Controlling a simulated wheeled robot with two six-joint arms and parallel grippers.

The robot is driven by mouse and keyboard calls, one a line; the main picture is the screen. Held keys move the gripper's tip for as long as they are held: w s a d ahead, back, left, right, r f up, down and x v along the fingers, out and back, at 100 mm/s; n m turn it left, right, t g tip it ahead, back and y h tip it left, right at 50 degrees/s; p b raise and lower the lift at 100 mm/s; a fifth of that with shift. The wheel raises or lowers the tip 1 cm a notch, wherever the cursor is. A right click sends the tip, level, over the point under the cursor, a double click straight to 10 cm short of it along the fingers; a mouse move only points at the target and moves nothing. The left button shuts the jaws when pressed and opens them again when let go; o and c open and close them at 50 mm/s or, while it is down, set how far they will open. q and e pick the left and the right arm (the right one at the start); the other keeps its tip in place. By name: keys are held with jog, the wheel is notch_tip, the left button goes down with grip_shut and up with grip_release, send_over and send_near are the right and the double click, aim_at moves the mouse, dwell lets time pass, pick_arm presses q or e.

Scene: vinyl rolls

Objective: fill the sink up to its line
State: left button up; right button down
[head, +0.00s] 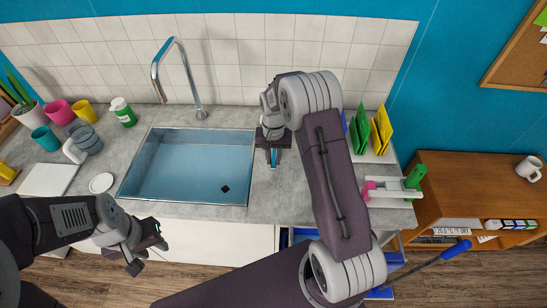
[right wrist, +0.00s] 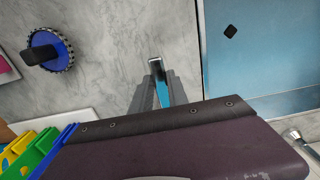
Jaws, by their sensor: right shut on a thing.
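The sink (head: 133,172) is a rectangular basin set in the grey counter, and it also shows in the right wrist view (right wrist: 288,103). Its inside looks pale blue, with a dark square (head: 225,188) near the bottom right. I cannot make out a line on its wall or tell the water level. A chrome tap (head: 156,75) arches behind it; no stream shows. My right gripper (head: 273,151) is just right of the sink, shut on a small blue and silver piece (right wrist: 161,90), perhaps a lever. My left gripper (head: 148,256) is open and empty in front of the counter.
Colored boards in a rack (head: 381,128) stand right. A blue-and-black round scrubber (right wrist: 48,50) lies on the counter in the right wrist view.

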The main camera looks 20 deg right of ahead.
jog(key=shift+w+d+r, duration=0.1)
jog(key=shift+w+r, duration=0.05)
jog(key=shift+s+d+n, duration=0.2)
jog(key=shift+d+n, duration=0.35)
jog(key=shift+n, duration=0.25)
jog(key=c, duration=1.3)
grip_release()
notch_tip(320, 180, up, 9)
jog(key=shift+d+f+b, duration=0.1)
jog(key=shift+b, duration=0.25)
